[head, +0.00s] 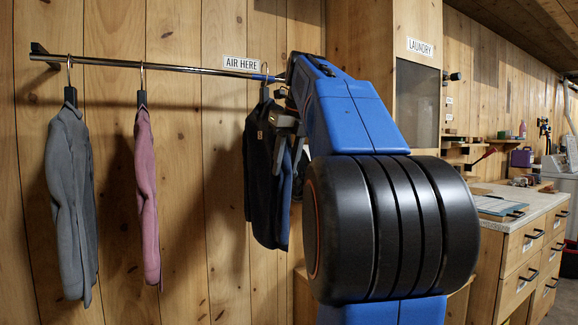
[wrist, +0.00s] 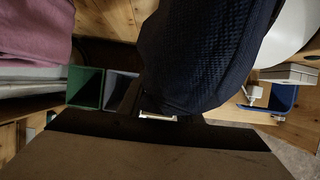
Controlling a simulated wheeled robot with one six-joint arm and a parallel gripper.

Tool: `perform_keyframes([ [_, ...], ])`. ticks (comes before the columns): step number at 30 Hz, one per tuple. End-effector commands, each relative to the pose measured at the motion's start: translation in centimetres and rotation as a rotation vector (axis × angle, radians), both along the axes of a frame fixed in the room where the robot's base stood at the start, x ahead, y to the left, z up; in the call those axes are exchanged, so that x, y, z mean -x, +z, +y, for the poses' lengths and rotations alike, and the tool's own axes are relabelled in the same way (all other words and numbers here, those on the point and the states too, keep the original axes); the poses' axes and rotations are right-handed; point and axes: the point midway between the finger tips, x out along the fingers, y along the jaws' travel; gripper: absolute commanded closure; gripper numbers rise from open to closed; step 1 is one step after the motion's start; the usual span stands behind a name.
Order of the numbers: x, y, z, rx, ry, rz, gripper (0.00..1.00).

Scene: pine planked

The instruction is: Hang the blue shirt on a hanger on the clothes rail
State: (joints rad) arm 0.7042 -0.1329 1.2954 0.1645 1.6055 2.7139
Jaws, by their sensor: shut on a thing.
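The blue shirt (head: 262,190) is dark navy and hangs upright at the right part of the clothes rail (head: 180,68), partly hidden by my gripper. Its hanger's hook (head: 264,72) shows at the rail, beside a blue band; I cannot tell if the hook bears on the rail. My gripper (head: 287,125) is shut at the top of the shirt, on its hanger or collar; the exact grip is hidden behind my arm. In the wrist view the dark blue cloth (wrist: 205,55) fills the middle, just beyond my gripper (wrist: 172,118).
A grey shirt (head: 70,190) and a pink shirt (head: 146,195) hang on the left of the rail. A sign (head: 242,64) is on the plank wall. A counter with drawers (head: 525,225) stands at right. Green and grey bins (wrist: 86,88) show below in the wrist view.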

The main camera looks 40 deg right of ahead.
Motion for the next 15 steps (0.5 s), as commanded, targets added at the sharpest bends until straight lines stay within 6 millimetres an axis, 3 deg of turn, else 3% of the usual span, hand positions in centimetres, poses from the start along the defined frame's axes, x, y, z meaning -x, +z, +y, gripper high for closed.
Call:
perform_keyframes([
  [6, -1.4, 0.0, -0.4, 0.000, 0.001, 0.000, 0.99],
  [15, -1.4, -1.8, -0.4, 0.000, 0.000, 0.000, 0.99],
])
